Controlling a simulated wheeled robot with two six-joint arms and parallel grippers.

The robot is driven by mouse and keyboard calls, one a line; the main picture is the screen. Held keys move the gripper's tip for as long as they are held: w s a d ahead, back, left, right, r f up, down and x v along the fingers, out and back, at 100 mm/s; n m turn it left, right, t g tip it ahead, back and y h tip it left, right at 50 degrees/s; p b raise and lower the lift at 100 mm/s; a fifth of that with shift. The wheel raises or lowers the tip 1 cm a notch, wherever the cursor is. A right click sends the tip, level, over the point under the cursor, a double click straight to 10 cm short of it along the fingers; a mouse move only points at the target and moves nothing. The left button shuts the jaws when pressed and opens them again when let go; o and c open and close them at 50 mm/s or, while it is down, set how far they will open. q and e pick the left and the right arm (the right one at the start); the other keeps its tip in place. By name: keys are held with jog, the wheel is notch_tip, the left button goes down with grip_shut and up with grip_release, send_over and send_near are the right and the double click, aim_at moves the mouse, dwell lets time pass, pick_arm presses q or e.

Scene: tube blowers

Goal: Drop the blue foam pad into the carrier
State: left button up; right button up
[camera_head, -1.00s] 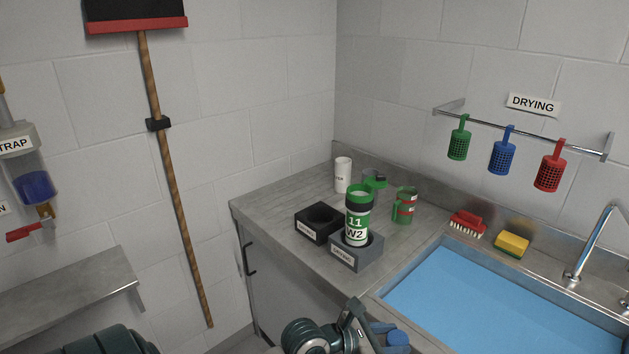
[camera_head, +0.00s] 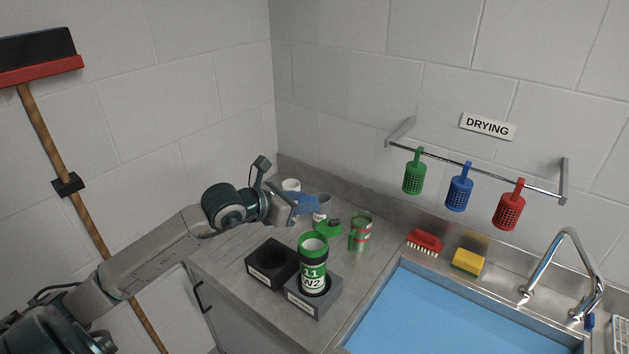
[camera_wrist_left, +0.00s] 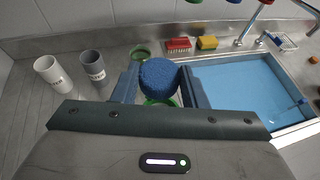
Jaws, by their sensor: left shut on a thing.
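My left gripper (camera_head: 305,203) is above the counter, and in the head view it shows higher than the carrier and slightly left of it. In the left wrist view its fingers (camera_wrist_left: 160,84) are shut on the round blue foam pad (camera_wrist_left: 158,80). The carrier (camera_head: 313,265) is a white and green cylinder marked 11 W2. It stands upright in a grey block (camera_head: 315,300), with its green-rimmed top open. In the left wrist view a green rim (camera_wrist_left: 160,102) shows partly below the pad. My right gripper is not in view.
A black block (camera_head: 270,262) with an empty round hole adjoins the carrier's block. The sink (camera_head: 420,310) is at right, with brush (camera_head: 425,241) and sponge (camera_head: 468,261).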

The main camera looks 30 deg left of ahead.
pick_arm(q)
jog(key=shift+w+a+f, duration=0.1)
jog(key=shift+a+f, duration=0.25)
jog(key=shift+f, duration=0.35)
notch_tip(320, 180, down, 4)
jog(key=shift+f+b, duration=0.1)
jog(key=shift+b, duration=0.95)
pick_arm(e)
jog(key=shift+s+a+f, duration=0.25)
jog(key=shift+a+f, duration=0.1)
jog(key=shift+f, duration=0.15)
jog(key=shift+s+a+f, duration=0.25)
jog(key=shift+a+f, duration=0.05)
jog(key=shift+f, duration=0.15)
pick_arm(q)
jog(key=o, duration=1)
jog(key=shift+d, duration=0.1)
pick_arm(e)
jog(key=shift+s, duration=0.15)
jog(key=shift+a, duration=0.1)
